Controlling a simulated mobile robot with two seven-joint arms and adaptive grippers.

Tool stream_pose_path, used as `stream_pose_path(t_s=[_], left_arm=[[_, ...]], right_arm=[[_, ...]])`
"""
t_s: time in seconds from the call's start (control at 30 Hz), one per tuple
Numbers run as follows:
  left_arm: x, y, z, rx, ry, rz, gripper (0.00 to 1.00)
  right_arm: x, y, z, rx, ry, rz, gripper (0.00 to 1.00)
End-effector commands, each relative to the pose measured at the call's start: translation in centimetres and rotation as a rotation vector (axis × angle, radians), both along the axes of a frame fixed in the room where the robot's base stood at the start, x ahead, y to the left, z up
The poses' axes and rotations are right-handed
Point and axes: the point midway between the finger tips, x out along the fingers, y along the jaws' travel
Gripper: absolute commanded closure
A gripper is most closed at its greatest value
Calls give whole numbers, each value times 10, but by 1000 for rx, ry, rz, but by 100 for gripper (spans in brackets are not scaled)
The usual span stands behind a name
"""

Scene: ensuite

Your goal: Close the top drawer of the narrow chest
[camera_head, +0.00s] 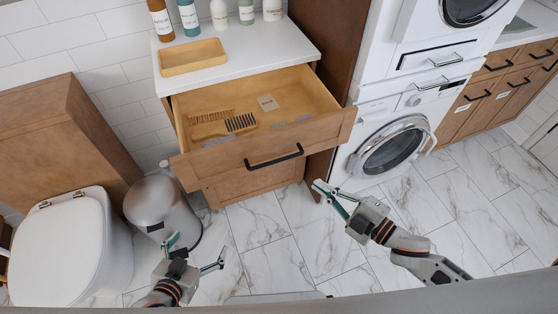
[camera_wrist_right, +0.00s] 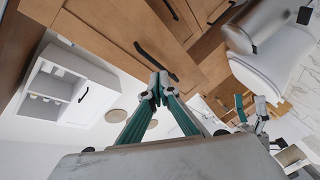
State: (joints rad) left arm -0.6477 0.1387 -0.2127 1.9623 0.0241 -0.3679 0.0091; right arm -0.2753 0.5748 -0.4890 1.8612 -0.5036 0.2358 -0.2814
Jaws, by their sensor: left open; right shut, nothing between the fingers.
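The narrow chest (camera_head: 265,190) is wooden with a white top. Its top drawer (camera_head: 328,128) is pulled well out, with a black bar handle (camera_head: 274,157) on its front. A comb, a brush and small items lie in the drawer. My right gripper (camera_head: 322,188) is shut and empty, in front of and below the right end of the drawer front. In the right wrist view, its fingertips (camera_wrist_right: 158,88) meet close to the drawer handle (camera_wrist_right: 155,62); I cannot tell whether they touch anything. My left gripper (camera_head: 196,249) is open and empty, low beside the bin.
A metal bin (camera_head: 160,208) and a toilet (camera_head: 75,245) stand left of the chest. A washing machine (camera_head: 390,145) stands to its right. Bottles and a wooden tray (camera_head: 192,57) are on the chest top. The marble floor in front is clear.

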Motion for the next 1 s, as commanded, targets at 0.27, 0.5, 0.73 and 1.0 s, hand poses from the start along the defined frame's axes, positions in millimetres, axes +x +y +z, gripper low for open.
stream_pose_path(t_s=[0.27,0.5,0.73,1.0], left_arm=[[3,0,23,0,-11,0,8],[2,1,24,1,-7,0,8],[0,1,29,2,-1,0,8],[0,1,35,3,-1,1,8]], right_arm=[[-21,-1,30,-278,-301,388,100],[-19,9,28,-303,-329,431,100],[-1,47,25,-300,-330,430,100],[24,90,16,-302,-328,427,100]])
